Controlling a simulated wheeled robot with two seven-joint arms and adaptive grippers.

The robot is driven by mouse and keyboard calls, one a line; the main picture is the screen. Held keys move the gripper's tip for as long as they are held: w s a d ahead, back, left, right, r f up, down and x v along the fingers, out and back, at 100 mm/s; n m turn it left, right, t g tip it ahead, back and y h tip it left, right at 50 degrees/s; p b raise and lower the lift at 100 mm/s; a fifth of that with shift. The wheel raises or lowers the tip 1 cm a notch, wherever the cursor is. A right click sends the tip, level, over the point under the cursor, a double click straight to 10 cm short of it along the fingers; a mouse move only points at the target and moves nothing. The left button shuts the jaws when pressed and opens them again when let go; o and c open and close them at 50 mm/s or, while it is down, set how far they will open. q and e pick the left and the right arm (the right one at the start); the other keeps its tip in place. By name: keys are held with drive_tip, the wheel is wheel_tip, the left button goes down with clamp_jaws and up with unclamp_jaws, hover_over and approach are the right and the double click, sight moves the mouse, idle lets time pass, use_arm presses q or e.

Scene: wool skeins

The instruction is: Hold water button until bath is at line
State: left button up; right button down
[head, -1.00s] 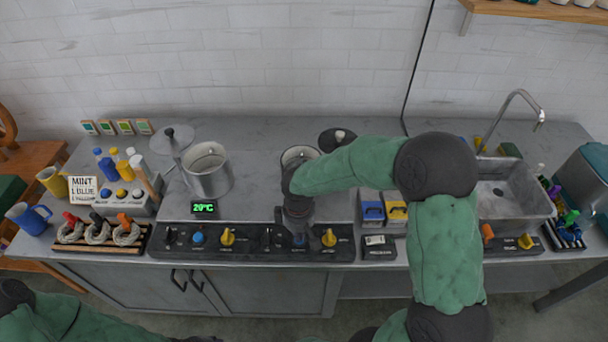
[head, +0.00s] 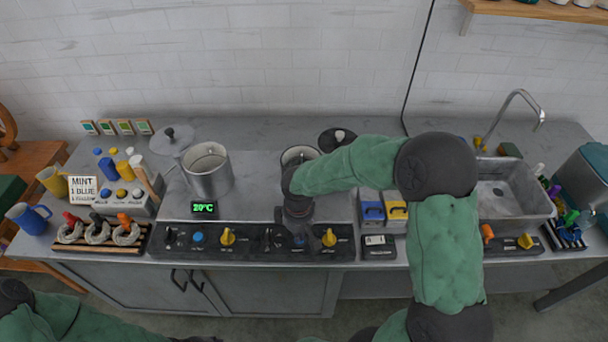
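My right gripper (head: 298,232) points down at the control panel (head: 262,257), at the blue button (head: 299,241) of its right half. The gripper covers most of this button; I cannot tell whether it is pressed, nor whether the fingers are open or shut. The right pot (head: 300,151) stands behind my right arm, which hides most of it; its water level and any line cannot be seen. The left pot (head: 207,172) stands open, its lid (head: 178,136) raised on a stand beside it. My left arm shows at the bottom left; its gripper is out of view.
A display (head: 204,208) reads 20°C. Yellow knobs (head: 228,237) and another blue button (head: 198,238) sit on the panel. Skeins (head: 97,232) lie in a rack at left, near a MINT card (head: 83,189). A sink (head: 513,196) is at right.

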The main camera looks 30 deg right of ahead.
idle(0.6)
wheel_tip(320, 180, up, 7)
drive_tip(key=p, duration=0.5)
drive_tip(key=shift+r+p, duration=0.1)
drive_tip(key=shift+p, duration=0.3)
